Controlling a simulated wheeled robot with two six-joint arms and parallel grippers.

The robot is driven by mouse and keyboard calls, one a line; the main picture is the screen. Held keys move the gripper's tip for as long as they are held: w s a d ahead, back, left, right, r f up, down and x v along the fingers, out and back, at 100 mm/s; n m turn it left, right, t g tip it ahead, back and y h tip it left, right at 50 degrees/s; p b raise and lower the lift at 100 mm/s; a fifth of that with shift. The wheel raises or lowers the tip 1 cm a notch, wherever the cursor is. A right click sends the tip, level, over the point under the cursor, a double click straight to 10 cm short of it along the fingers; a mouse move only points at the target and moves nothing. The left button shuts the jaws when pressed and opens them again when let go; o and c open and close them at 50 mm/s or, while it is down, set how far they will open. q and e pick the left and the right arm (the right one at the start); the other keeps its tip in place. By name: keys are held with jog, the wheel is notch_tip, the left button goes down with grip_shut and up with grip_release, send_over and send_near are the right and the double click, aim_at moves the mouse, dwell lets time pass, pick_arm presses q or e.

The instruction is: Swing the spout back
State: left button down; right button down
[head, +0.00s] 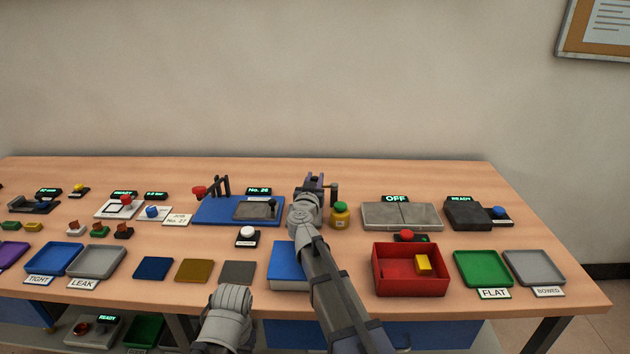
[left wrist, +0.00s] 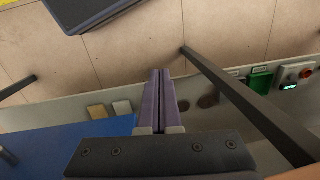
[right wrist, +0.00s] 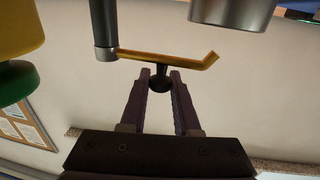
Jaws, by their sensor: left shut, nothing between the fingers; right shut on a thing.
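The spout (right wrist: 180,57) is a thin brass-coloured bar with a bent tip in the right wrist view. My right gripper (right wrist: 160,88) is shut on this knob, one finger on each side. In the head view my right gripper (head: 313,180) is beside the dark post (head: 334,193), and my arm hides most of the spout. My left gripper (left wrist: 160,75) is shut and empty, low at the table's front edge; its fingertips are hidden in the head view.
A yellow jar with a green lid (head: 340,215) stands just right of my right gripper. A grey cylinder (right wrist: 232,10) is near the spout's bent tip. A blue block (head: 286,268) and red box (head: 410,285) flank my right forearm.

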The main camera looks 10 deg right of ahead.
aim_at(315, 177)
dwell(0.4)
jog(key=c, duration=0.7)
grip_release()
jog(key=shift+o, duration=0.2)
jog(key=shift+r, duration=0.1)
notch_tip(315, 177, up, 10)
jog(key=p, duration=1)
